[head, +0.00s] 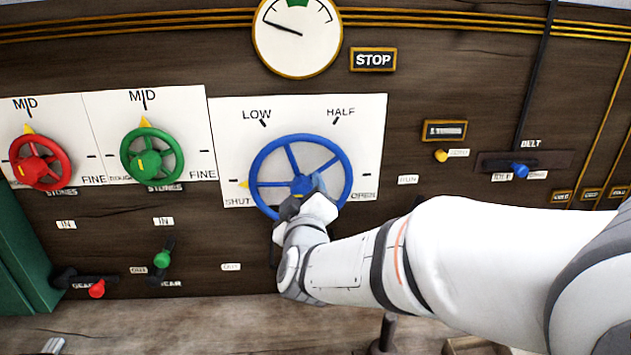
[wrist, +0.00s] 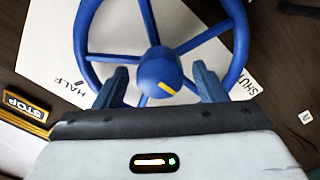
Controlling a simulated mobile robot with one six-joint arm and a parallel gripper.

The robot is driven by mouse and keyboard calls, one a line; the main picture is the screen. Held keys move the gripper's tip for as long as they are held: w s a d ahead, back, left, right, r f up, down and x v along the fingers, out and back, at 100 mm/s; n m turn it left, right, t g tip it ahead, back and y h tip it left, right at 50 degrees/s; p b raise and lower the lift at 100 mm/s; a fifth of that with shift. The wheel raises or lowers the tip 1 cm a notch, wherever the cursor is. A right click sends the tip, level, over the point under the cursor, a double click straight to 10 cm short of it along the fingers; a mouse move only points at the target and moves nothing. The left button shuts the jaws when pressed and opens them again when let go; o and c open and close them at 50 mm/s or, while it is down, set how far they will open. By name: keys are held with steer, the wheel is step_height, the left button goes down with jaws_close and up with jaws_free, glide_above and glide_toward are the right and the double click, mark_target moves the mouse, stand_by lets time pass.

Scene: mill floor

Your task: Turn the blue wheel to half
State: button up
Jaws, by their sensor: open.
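The blue wheel (head: 344,165) stands on a white dial plate marked SHUT, LOW, HALF and OPEN. A yellow pointer (head: 244,184) at its left rim sits by SHUT. My gripper (head: 298,197) is at the lower part of the wheel, by its hub, and partly hides it. In the wrist view the blue wheel (wrist: 83,38) fills the top. My gripper (wrist: 160,78) is open, with one finger on each side of the blue hub (wrist: 153,67), which bears a yellow stripe. I cannot tell whether the fingers touch the hub or spokes.
A red wheel (head: 37,162) and a green wheel (head: 152,155) are to the left. A gauge (head: 297,38) and a STOP plate (head: 373,60) are above. A blue belt lever (head: 520,170) is at the right. Red (head: 97,289) and green (head: 162,260) levers are lower left.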

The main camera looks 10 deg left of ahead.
mark_target(302, 185)
steer(key=shift+x, duration=2.1)
steer(key=shift+c, duration=0.5)
